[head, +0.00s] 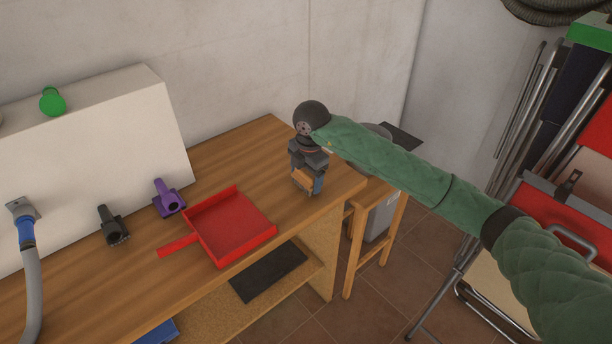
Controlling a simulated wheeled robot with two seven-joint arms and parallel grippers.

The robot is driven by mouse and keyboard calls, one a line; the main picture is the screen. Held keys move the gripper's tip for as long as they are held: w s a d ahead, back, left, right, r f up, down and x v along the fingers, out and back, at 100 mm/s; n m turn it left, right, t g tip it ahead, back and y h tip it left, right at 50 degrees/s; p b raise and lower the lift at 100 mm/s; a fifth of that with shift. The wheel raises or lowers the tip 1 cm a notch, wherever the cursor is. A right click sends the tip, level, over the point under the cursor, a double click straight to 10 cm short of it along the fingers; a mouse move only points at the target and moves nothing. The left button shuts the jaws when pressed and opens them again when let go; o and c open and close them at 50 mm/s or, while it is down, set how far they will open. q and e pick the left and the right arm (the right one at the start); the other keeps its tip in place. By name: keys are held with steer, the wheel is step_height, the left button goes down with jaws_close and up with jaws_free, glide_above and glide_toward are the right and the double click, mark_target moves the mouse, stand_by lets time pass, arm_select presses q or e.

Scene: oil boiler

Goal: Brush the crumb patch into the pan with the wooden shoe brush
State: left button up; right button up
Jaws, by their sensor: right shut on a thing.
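The red pan (212,228) lies on the wooden workbench near its front edge, with its handle pointing left. My right gripper (306,184) points down over the right end of the bench, to the right of the pan and apart from it. It is shut on the wooden shoe brush (303,179), of which only a small tan part shows between the fingers. I cannot tell whether the brush touches the bench top. I cannot make out the crumb patch; it may be hidden by the gripper or too small to see. My left gripper is out of view.
A grey hose (31,285) is at far left. The bench (250,150) is clear behind the pan. A wooden stool (354,245) stands right of the bench.

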steer(key=shift+s+f, duration=0.15)
stand_by(0.5)
steer(key=shift+s+d, duration=0.35)
steer(key=shift+s, duration=0.05)
steer(key=shift+w+a+r+b, duration=0.1)
steer(key=shift+w+a+b, duration=0.1)
steer(key=shift+w+a, duration=0.25)
steer(key=shift+w+a+r+b, duration=0.1)
steer(key=shift+w+a+b, duration=0.15)
steer(key=shift+w, duration=0.3)
steer(key=shift+s+d, duration=0.7)
steer(key=shift+s, duration=0.25)
steer(key=shift+w+a+f+b, duration=0.15)
steer(key=shift+w+a+b, duration=0.25)
steer(key=shift+w+a, duration=0.4)
steer(key=shift+w+d, duration=0.1)
steer(key=shift+s+d, duration=0.65)
steer(key=shift+s, duration=0.3)
